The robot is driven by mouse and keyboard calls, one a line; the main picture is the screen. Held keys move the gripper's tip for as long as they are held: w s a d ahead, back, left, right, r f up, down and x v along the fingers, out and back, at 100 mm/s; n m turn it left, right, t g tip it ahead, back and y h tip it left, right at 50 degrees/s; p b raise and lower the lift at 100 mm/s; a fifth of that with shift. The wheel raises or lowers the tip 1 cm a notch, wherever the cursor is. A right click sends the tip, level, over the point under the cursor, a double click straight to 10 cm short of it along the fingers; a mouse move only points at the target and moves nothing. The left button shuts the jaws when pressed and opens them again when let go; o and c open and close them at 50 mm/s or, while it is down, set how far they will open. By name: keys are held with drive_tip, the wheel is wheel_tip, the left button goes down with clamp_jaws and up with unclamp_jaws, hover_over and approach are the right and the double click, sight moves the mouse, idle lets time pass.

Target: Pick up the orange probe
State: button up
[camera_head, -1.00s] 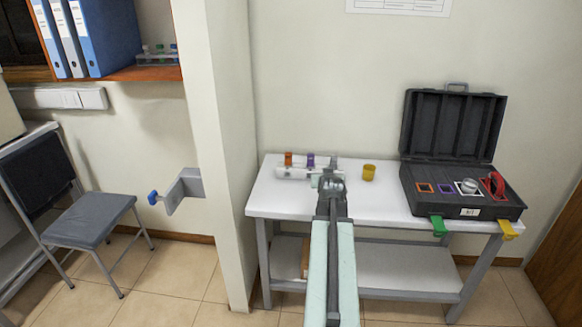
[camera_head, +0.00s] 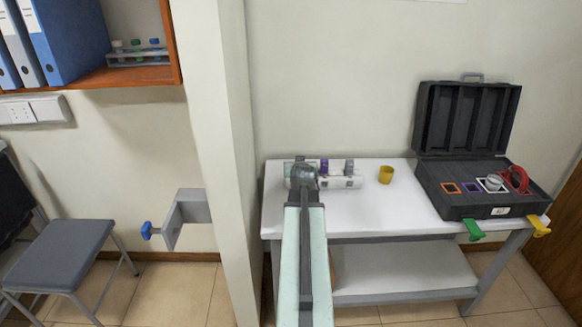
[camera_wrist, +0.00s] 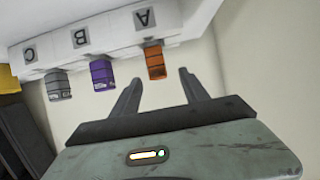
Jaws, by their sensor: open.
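The orange probe (camera_wrist: 154,62) sits in the slot marked A of a white holder (camera_wrist: 120,40), seen in the wrist view. A purple probe (camera_wrist: 102,74) is in slot B and a grey probe (camera_wrist: 58,86) in slot C. My gripper (camera_wrist: 158,84) is open, and the orange probe shows between its fingertips, nearer the left finger; I cannot tell the remaining gap. In the head view my arm hides the orange probe, while the purple probe (camera_head: 324,166) and grey probe (camera_head: 349,167) show right of my gripper (camera_head: 302,172).
The holder stands on a white table (camera_head: 390,217). A yellow cup (camera_head: 386,175) is to its right, then an open black case (camera_head: 480,208) with coloured square slots and a red item. Green (camera_head: 474,230) and yellow (camera_head: 540,226) clips are at the table's front edge. A wall column stands left.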

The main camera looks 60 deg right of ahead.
drive_tip(key=shift+w, duration=0.45)
drive_tip(key=b+x, duration=0.1)
drive_tip(key=x, duration=0.1)
drive_tip(key=b+x, duration=0.1)
drive_tip(key=x, duration=0.2)
drive_tip(key=s+b+x, duration=0.1)
drive_tip(key=b+x, duration=0.1)
drive_tip(key=shift+w+d+f, duration=0.2)
drive_tip(key=shift+d+f, duration=0.25)
drive_tip(key=shift+d, duration=0.1)
drive_tip(key=shift+r, duration=0.1)
drive_tip(key=shift+a, duration=0.1)
clamp_jaws()
